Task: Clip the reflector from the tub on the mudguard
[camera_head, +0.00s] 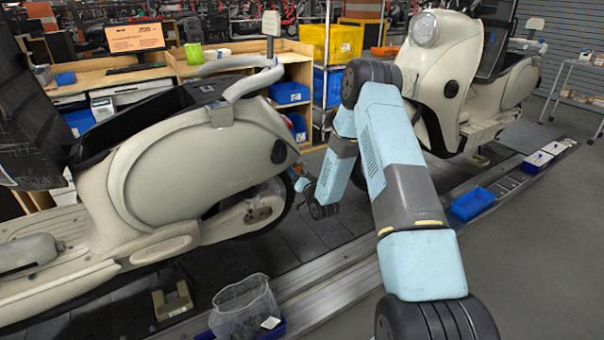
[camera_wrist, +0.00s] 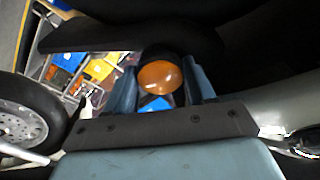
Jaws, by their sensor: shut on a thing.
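In the wrist view, a round orange reflector (camera_wrist: 160,78) with a dark mount sits between the two blue fingers of my gripper (camera_wrist: 161,88). The gripper is shut on it. A dark curved part, likely the mudguard (camera_wrist: 125,37), spans the top of that view just beyond the reflector. I cannot tell whether they touch. In the head view, my gripper (camera_head: 299,183) is small and partly hidden, close behind the rear wheel of the left cream scooter (camera_head: 200,165).
A second cream scooter (camera_head: 445,70) stands at the right, behind my arm. Grey floor at the lower right is clear.

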